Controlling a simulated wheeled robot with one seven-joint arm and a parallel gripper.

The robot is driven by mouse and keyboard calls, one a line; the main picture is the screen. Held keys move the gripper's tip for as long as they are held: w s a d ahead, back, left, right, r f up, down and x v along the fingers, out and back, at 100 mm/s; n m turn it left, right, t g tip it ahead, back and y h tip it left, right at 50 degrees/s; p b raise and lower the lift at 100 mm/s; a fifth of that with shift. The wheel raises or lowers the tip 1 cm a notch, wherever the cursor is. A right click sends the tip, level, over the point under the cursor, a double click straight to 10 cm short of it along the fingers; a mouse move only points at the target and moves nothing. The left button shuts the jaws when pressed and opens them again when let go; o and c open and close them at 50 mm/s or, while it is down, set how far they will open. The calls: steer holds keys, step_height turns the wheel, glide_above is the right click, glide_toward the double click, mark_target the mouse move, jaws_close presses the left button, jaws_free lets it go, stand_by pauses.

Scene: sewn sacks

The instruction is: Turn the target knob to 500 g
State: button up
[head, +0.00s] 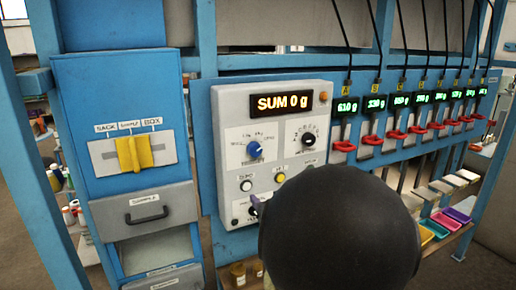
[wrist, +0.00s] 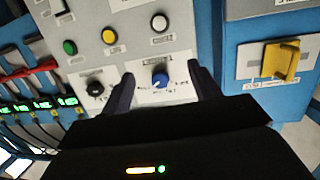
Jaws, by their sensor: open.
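The control panel (head: 290,185) is a grey box whose display (head: 283,103) reads "SUM 0 g". A blue knob (head: 254,149) sits on its left side inside a printed scale too small to read fully. A black knob (head: 307,138) is to its right. I cannot read which knob is labelled as the target. In the wrist view, which is upside down, my gripper (wrist: 160,77) is open, with the blue knob (wrist: 160,80) between its two dark fingers. No finger visibly touches the knob; its depth is unclear. My dark arm hides the panel's lower right in the head view.
Round buttons (head: 279,177) sit below the knobs. A blue cabinet with a yellow selector handle (head: 134,153) and a grey drawer (head: 146,208) stands left. Several scales with red levers (head: 371,139) and green readouts run right. Coloured trays (head: 435,228) lie below them.

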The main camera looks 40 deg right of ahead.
mark_target(256, 152)
steer(key=s+d+r+t+p, duration=0.1)
steer(key=s+d+r+t, duration=0.1)
steer(key=s+r, duration=0.2)
step_height(256, 152, up, 2)
steer(key=shift+d+r+n+t+y, duration=0.1)
steer(key=shift+d+n+t+y, duration=0.05)
steer(key=shift+n+t+y, duration=0.2)
steer(key=p+x, duration=0.5)
steer(key=x, duration=1.2)
steer(key=shift+w+d, duration=0.15)
steer(key=shift+d, duration=0.05)
steer(key=c, duration=1)
